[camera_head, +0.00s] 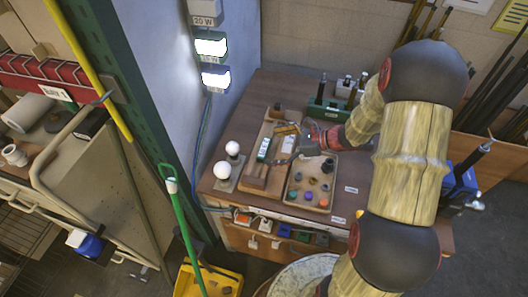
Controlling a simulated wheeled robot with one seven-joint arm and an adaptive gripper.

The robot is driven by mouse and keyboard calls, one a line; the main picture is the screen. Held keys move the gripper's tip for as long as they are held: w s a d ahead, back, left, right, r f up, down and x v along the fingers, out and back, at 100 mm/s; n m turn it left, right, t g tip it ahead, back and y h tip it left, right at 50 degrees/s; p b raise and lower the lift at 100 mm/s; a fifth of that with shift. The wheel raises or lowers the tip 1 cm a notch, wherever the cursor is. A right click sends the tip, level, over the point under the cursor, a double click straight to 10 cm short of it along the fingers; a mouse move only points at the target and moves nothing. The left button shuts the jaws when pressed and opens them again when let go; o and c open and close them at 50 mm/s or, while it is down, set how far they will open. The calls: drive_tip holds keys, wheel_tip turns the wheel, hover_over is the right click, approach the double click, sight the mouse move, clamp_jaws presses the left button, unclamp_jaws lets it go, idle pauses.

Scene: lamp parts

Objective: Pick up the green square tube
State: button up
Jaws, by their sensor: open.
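A small green piece with a pale end (264,148), which looks like the square tube, lies in the left part of a wooden tray (256,185) on the brown workbench. It is too small to make out its shape surely. My gripper (291,143) is over the tray, to the right of the green piece, with its fingers apart. I see nothing held between the fingers. The fingers and wrist hide part of the tray, and I cannot tell how high they are above it.
A second tray (325,205) holds several coloured caps. Two white bulbs (222,172) stand on the left of the bench. A green rack (320,112) with bottles stands behind. A yellow bin (208,283) and a green pole (183,222) are at the front left.

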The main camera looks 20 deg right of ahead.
sight(264, 150)
drive_tip(key=shift+x, duration=1.25)
drive_tip(key=c, duration=0.3)
drive_tip(key=c, duration=1)
drive_tip(key=shift+o, duration=0.2)
drive_tip(key=shift+r, duration=0.1)
